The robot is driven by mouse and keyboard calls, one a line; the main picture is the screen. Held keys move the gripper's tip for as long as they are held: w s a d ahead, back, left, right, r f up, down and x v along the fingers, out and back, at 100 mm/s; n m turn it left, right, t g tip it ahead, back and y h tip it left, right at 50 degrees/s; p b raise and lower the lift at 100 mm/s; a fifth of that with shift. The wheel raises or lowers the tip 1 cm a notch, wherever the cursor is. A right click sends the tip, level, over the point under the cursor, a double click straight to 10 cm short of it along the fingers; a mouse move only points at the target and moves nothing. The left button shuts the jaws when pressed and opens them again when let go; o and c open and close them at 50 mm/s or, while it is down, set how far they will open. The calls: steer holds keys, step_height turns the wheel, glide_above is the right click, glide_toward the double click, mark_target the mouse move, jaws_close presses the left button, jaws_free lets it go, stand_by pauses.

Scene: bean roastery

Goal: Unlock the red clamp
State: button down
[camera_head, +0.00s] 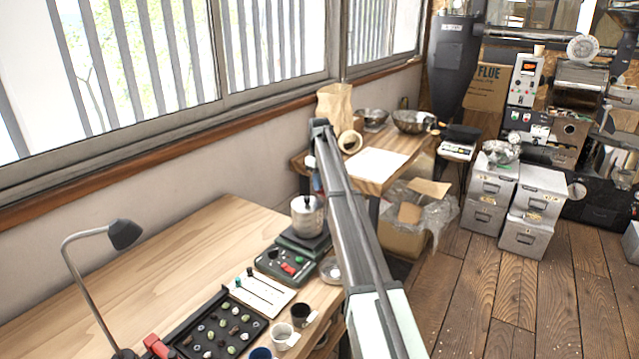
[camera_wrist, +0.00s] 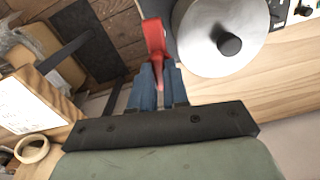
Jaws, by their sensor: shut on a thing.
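The red clamp lever (camera_wrist: 154,42) shows in the wrist view, beside a round metal pot with a black knob (camera_wrist: 220,35). My gripper (camera_wrist: 158,82) has its blue fingers closed around the lower, narrow end of the lever. In the head view the metal pot (camera_head: 307,217) stands on a dark device at the bench's far right end. My arm covers most of the gripper and the clamp there. I cannot tell from these views how far the lever is turned.
A control box (camera_head: 283,265), a black sorting tray (camera_head: 222,330) and small cups stand in front of the device. A red-handled item (camera_head: 157,347) lies near the desk lamp (camera_head: 85,235). The wooden bench (camera_head: 165,260) is clear along the wall.

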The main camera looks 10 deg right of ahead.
steer(key=shift+n, duration=0.8)
steer(key=c, duration=1.1)
jaws_free()
step_height(320, 180, up, 14)
steer(key=shift+f, duration=0.1)
